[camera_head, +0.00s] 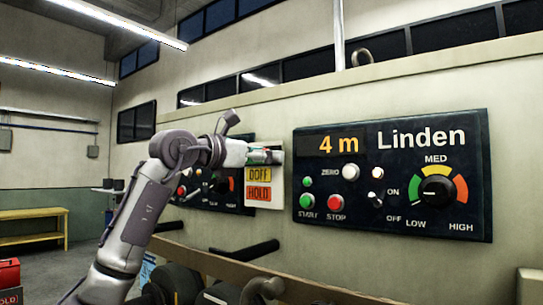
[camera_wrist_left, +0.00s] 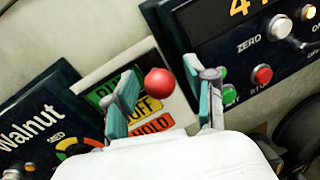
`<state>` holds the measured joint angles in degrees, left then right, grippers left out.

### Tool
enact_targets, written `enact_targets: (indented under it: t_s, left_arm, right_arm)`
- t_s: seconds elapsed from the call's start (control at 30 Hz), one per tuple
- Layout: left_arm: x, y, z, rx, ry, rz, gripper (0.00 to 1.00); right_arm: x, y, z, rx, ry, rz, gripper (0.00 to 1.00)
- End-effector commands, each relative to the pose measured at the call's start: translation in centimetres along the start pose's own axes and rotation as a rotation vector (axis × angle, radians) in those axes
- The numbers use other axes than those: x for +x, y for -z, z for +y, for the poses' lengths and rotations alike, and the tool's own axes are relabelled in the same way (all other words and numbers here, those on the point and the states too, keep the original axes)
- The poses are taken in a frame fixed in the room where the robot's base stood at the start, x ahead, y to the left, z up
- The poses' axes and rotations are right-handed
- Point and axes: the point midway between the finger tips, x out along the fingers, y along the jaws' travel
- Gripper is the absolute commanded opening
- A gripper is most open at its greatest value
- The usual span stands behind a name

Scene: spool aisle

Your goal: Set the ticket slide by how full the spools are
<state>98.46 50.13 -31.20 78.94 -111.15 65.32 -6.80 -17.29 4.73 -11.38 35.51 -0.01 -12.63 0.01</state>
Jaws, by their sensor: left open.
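The ticket board (camera_head: 263,202) is a pale plate between two dark panels. Its yellow DOFF and orange HOLD labels show in the head view. In the left wrist view the board (camera_wrist_left: 176,105) also has a green label, partly covered by a finger. A round red knob (camera_wrist_left: 158,82) stands out in front of it, beside the DOFF label; its exact slide position cannot be told. My left gripper (camera_head: 271,154) is at the board's top. In the left wrist view my left gripper (camera_wrist_left: 166,98) is open, its fingers on either side of the knob. Dark spools (camera_head: 180,284) show partly at the bottom.
The Linden panel (camera_head: 393,172) reads 4 m, with buttons and a dial, right of the board. The Walnut panel (camera_wrist_left: 38,118) is on the other side. Dark bars (camera_head: 251,249) stick out below. A yellow bench (camera_head: 33,226) stands far left.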

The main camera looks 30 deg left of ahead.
Motion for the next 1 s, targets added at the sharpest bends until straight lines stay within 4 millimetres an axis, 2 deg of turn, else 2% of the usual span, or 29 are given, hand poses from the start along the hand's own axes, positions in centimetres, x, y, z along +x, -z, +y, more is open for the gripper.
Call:
enact_targets:
  t_s: [0.03,0.07,0.33,0.57,1.0]
  left_arm:
    - [0.0,0.0,0.0,0.000,0.000,0.000,0.50]
    - [0.0,0.0,0.0,0.000,0.000,0.000,0.45]
    - [-0.1,0.0,0.0,0.000,0.000,0.000,0.00]
    - [-0.1,0.3,-0.1,0.000,0.000,0.000,0.00]
    - [-0.1,2.5,-0.5,0.000,0.001,0.000,0.00]
  right_arm:
    - [0.0,0.0,0.0,0.000,0.000,-0.001,0.00]
    - [0.0,0.0,0.0,0.000,0.000,-0.001,0.00]
    - [0.0,0.0,0.0,0.000,0.000,-0.001,0.00]
    - [0.3,0.0,0.0,0.000,0.000,0.000,0.00]
    - [2.0,0.0,-0.4,0.000,0.005,0.003,0.00]
